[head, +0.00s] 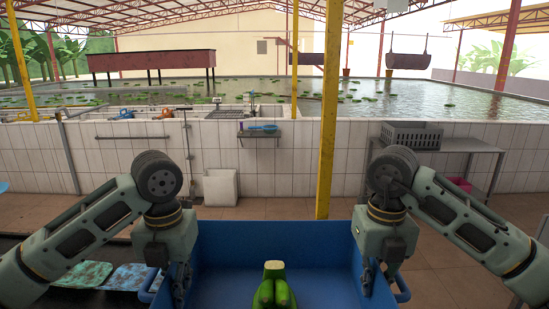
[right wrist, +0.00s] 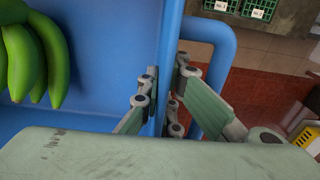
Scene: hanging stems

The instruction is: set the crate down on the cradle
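The blue crate (head: 320,245) is right in front of me in the head view, with a green banana bunch (head: 272,288) inside it. The bunch also shows in the right wrist view (right wrist: 35,55). My right gripper (right wrist: 161,100) has its fingers on both sides of the crate's side wall, beside a looped blue handle (right wrist: 224,70), and is shut on the wall. My left gripper (head: 181,284) is at the crate's left wall near the other handle; its fingertips are partly hidden, but it appears closed on that wall. I cannot make out the cradle in either view.
A dark surface with patterned cloths (head: 133,277) lies at the left. A grey table (head: 470,146) with a grey crate (head: 411,136) stands right, against the tiled pond wall. A yellow post (head: 328,120) rises ahead.

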